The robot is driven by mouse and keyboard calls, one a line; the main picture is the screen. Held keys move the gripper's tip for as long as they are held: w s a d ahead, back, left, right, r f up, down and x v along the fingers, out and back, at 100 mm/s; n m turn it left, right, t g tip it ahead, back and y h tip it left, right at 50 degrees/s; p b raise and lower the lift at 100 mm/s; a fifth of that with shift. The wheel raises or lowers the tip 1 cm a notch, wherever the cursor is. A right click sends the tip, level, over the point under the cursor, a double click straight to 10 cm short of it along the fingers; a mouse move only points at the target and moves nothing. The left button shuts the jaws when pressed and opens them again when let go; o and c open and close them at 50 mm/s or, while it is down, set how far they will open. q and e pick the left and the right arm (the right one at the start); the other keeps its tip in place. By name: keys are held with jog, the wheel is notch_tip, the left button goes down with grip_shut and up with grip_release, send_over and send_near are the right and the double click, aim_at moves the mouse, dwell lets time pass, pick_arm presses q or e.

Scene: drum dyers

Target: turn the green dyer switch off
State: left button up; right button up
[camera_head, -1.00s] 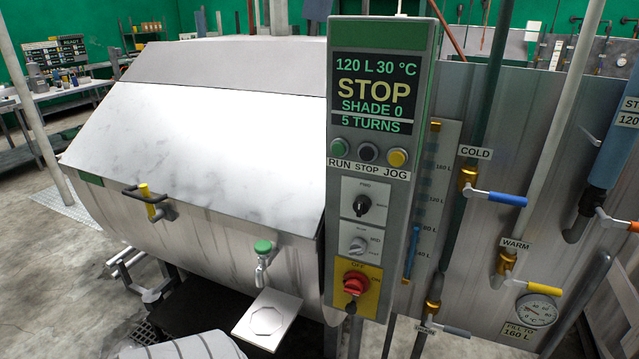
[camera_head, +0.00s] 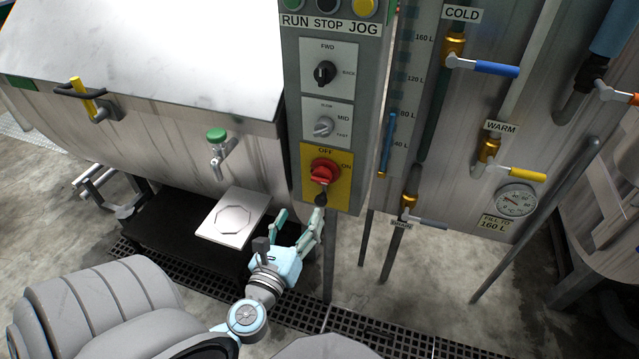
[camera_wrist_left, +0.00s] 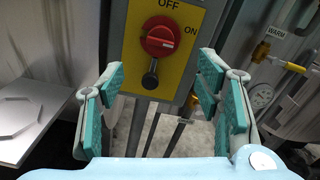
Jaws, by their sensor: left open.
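The red rotary switch (camera_head: 324,171) sits on a yellow plate (camera_head: 339,193) low on the grey control panel. OFF is printed above it and ON to its right. In the left wrist view the red switch (camera_wrist_left: 160,36) is near the top centre, with a pale, roughly level mark across it. A dark round-ended piece (camera_wrist_left: 150,80) hangs just below it. My left gripper (camera_head: 301,216) is open and empty, just below the plate and apart from the switch. In the wrist view its fingers (camera_wrist_left: 157,88) stand on either side of the dark piece. My right gripper is not in view.
Above the switch are a speed knob (camera_head: 323,127) and a FWD knob (camera_head: 325,73). A green-topped tap (camera_head: 218,148) and pale plate (camera_head: 232,216) are left. Blue-handled (camera_head: 484,67) and yellow-handled (camera_head: 516,172) valves are right. A grey post (camera_head: 329,260) stands below the panel.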

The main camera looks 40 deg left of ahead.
aim_at(318, 181)
pick_arm(q)
jog(key=p+x, duration=0.1)
jog(key=x, duration=1.2)
jog(key=shift+w+a, duration=0.2)
jog(key=shift+w, duration=0.15)
jog(key=c, duration=1.2)
jog(key=shift+o, duration=0.2)
